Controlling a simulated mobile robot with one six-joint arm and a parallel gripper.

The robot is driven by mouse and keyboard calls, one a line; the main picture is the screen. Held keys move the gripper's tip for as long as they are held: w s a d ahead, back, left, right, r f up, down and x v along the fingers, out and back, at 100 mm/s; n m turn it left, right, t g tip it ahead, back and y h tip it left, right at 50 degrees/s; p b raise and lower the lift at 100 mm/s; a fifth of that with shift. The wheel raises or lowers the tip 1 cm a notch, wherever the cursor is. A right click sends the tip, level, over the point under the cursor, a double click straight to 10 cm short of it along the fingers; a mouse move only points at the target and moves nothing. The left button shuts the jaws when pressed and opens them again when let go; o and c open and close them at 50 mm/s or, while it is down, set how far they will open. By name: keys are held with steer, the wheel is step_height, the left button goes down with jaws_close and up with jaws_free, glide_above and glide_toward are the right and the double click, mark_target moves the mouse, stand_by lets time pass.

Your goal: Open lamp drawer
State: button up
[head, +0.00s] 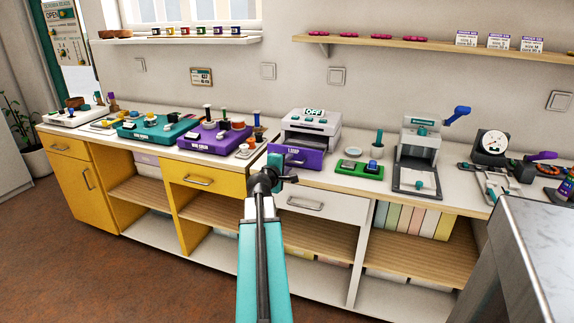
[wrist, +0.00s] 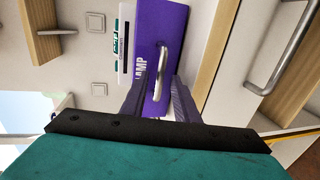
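The lamp unit (head: 313,122) is a white box with an "OFF" display, standing on the counter in the head view. Its purple drawer (head: 310,160), lettered LAMP, is at the front below a dark gap. In the wrist view the purple drawer front (wrist: 160,22) is straight ahead, with a pale bar handle (wrist: 163,65). My gripper (wrist: 160,88) is open, its fingers on either side of the handle's near end; I cannot tell whether they touch it. In the head view my gripper (head: 277,172) is at the drawer's left side and partly hidden by my arm.
A white cabinet drawer (head: 322,205) with a bar handle is below the counter. A green tray (head: 360,170) and a press (head: 418,158) stand to the right. A purple bead board (head: 205,138) stands to the left. A grey surface (head: 545,250) fills the lower right.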

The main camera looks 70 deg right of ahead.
steer(key=shift+a, duration=0.1)
steer(key=b+v, duration=0.7)
steer(key=v, duration=0.1)
stand_by(0.9)
steer(key=shift+a+b, duration=0.35)
steer(key=shift+b, duration=0.55)
steer(key=b+v, duration=0.2)
steer(key=b, duration=0.4)
steer(key=b+v, duration=0.2)
steer(key=v, duration=0.1)
steer(key=shift+b, duration=0.3)
steer(key=shift+r, duration=0.1)
